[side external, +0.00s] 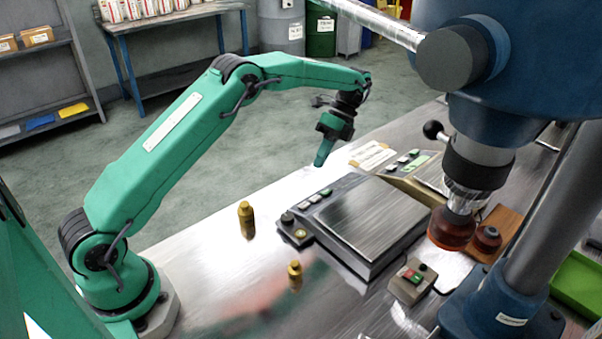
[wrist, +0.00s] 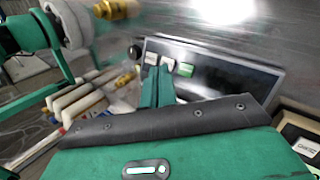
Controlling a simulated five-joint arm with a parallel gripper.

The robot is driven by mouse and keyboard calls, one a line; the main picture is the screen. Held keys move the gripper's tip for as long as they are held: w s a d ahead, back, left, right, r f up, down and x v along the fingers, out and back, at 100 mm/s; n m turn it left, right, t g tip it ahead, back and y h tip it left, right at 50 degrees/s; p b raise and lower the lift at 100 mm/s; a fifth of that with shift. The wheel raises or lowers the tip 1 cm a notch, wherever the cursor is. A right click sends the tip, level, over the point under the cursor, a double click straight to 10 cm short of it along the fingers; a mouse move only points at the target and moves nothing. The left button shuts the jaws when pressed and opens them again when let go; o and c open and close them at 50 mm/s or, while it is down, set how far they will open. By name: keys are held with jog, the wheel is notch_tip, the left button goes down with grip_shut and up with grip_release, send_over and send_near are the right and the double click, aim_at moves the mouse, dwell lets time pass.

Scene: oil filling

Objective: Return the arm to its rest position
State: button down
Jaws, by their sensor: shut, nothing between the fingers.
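My green arm reaches out over the metal bench in the side external view. My gripper (side external: 321,155) hangs above the bench, pointing down and slightly left, and its fingers are together with nothing between them. It is in the air beyond and left of a flat scale (side external: 375,222), apart from it. In the wrist view the closed green fingers (wrist: 157,87) show in front of the scale (wrist: 232,72). One small brass bottle (side external: 246,220) stands left of the scale. A second brass bottle (side external: 295,276) stands nearer the camera.
A blue press-like machine (side external: 505,135) fills the right side, with a small button box (side external: 412,284) beside it. A second scale (side external: 425,170) stands behind the first. A green tray (side external: 578,283) is at the far right. The bench's left part is largely clear.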

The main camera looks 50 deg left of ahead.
jog(key=shift+r, duration=0.1)
jog(key=s+d+r+n+t, duration=0.1)
jog(key=s+r+n+t, duration=0.55)
jog(key=s+r, duration=0.75)
jog(key=s+n+t, duration=0.6)
jog(key=s+n, duration=0.2)
jog(key=s, duration=0.6)
jog(key=shift+s+d+r, duration=0.15)
jog(key=shift+s+d, duration=0.25)
jog(key=shift+d, duration=0.05)
jog(key=shift+n, duration=0.25)
